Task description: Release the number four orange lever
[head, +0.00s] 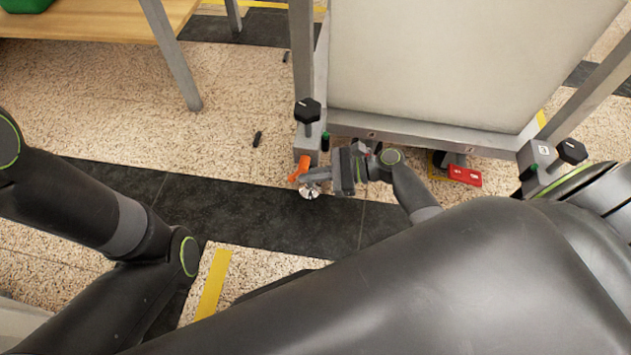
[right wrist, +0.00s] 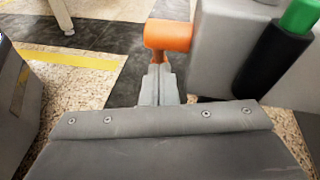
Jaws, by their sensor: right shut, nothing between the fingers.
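An orange lever (head: 299,168) sits at the lower left corner of the grey frame, below a black knob (head: 307,112). In the right wrist view the orange lever (right wrist: 168,36) sticks out sideways from a grey block, with an orange stem going down behind the fingertips. I cannot read a number on it. My right gripper (head: 304,177) is shut and empty, with its fingertips (right wrist: 159,72) close to the lever, just below its orange head. I cannot tell whether they touch it. My left arm shows at the left, but its gripper is out of view.
A large pale panel (head: 455,60) stands in the grey frame. The right corner block (head: 543,152) has another black knob (head: 572,151). A red part (head: 465,176) hangs under the frame. A wooden table (head: 100,22) is at the upper left. The dark floor strip (head: 250,210) looks clear.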

